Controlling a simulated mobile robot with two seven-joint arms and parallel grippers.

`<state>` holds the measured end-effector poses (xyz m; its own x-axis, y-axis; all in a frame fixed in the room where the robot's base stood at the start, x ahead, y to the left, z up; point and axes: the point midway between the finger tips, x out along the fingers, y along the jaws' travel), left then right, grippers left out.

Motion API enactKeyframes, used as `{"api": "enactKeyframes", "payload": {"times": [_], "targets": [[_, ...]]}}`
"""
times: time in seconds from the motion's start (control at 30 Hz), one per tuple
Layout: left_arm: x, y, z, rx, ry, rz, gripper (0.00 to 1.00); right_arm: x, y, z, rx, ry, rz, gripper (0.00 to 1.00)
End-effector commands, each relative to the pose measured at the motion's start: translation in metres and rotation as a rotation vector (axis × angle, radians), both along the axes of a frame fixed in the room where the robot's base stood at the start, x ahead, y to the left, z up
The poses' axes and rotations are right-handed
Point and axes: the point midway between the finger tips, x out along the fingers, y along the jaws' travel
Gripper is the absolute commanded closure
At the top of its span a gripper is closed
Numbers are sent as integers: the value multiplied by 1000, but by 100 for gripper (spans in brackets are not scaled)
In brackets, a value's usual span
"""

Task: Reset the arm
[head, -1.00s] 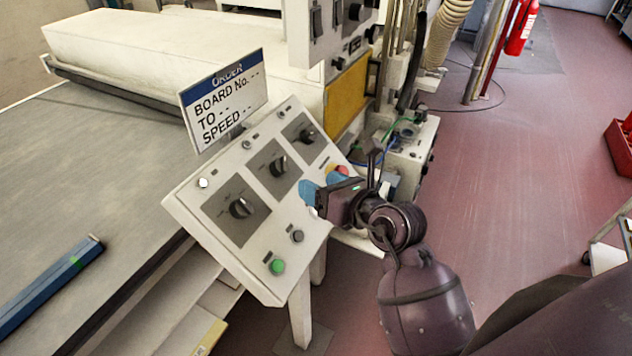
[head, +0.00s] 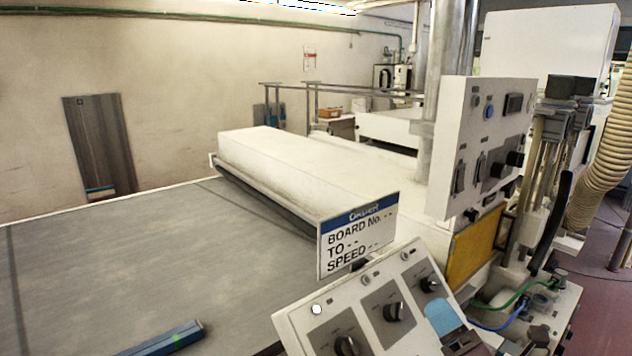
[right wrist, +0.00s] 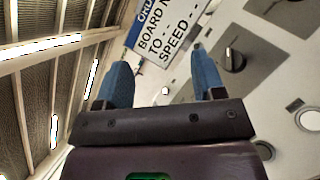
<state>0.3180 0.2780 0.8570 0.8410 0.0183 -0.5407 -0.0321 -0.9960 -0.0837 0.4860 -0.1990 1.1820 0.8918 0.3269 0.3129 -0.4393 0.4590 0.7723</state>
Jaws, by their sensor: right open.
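Whether the gripper touches the panel cannot be told. My left gripper is not in view.
The order sign (head: 358,238) stands above the panel. Several knobs, including a middle one (head: 394,312), stick out of it. A white upright control box (head: 480,150) and a yellow plate (head: 473,246) are behind.

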Motion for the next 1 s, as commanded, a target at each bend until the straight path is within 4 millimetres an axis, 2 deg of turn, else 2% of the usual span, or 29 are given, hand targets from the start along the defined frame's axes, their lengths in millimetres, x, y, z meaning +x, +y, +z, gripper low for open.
{"api": "enactKeyframes", "payload": {"times": [0.23,0.37,0.47,0.57,0.77,1.0], "targets": [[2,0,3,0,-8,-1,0,-3,-23,-9,468,26,31,37],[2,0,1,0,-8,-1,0,-4,-39,-27,712,79,28,37],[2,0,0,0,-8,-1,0,-6,-50,-48,897,135,16,37],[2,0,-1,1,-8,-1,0,-8,-60,-73,1080,202,-6,37],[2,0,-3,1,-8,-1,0,-20,-74,-137,1428,375,-77,37],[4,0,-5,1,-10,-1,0,-54,-76,-225,1804,621,-209,37]]}}
